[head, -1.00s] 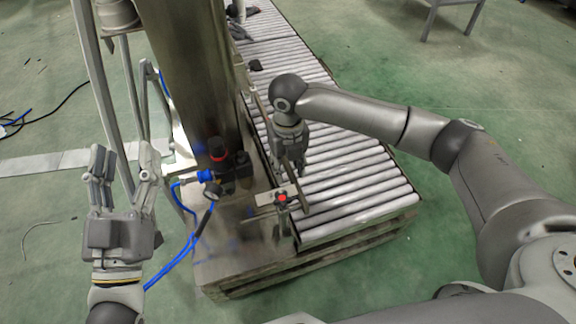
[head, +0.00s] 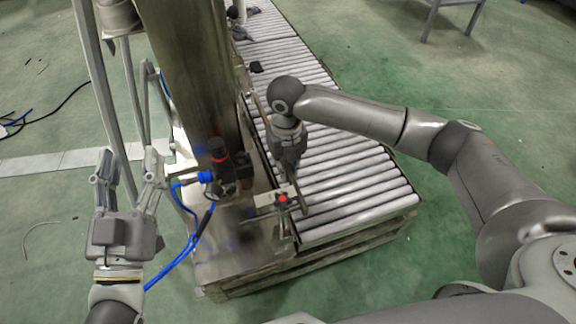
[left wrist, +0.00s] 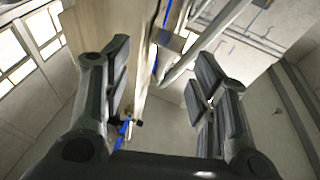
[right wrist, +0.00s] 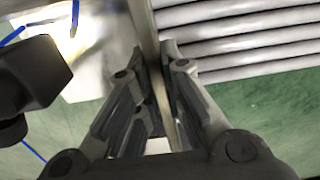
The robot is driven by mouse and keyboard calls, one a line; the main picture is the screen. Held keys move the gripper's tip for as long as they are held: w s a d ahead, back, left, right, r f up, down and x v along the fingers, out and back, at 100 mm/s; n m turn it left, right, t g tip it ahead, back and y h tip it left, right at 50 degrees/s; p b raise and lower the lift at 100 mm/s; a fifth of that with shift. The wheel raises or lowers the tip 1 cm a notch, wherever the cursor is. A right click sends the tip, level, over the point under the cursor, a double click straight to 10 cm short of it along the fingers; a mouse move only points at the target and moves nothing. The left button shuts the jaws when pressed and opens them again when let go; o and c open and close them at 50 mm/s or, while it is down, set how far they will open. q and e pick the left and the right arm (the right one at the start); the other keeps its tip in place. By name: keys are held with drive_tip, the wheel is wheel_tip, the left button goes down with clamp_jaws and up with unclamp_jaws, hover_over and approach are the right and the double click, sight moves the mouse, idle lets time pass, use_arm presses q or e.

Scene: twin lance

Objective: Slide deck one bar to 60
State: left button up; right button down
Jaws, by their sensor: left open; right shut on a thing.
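The deck one bar is a long, thin metal rail (head: 305,208) along the left side of the roller conveyor. Its near end sits beside a red-topped clamp (head: 283,199). My right gripper (head: 292,178) is shut on the bar from above; the right wrist view shows the bar (right wrist: 147,22) between its fingers (right wrist: 155,65). A pale flat strip (head: 264,200) lies beside the clamp; no marks or numbers on it can be read. My left gripper (head: 128,168) is open and empty, left of the machine column. Its spread fingers also show in the left wrist view (left wrist: 160,85).
The roller conveyor (head: 350,190) fills the middle. A steel column (head: 190,75) stands left of it, with a regulator (head: 222,165) and blue hoses (head: 183,262) near my left gripper. Green floor (head: 480,95) is free on the right.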

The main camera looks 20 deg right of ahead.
use_arm(q)
drive_tip(key=shift+w+a+f+g+y+p, duration=0.15)
drive_tip(key=shift+f+g+p, duration=0.1)
drive_tip(key=shift+f+g, duration=0.65)
drive_tip(key=shift+w+a+f+g+y+p, duration=0.15)
drive_tip(key=shift+f+g, duration=0.35)
drive_tip(key=shift+f, duration=0.75)
use_arm(e)
drive_tip(key=shift+a, duration=0.65)
drive_tip(key=c, duration=1.4)
unclamp_jaws()
drive_tip(key=shift+o, duration=0.2)
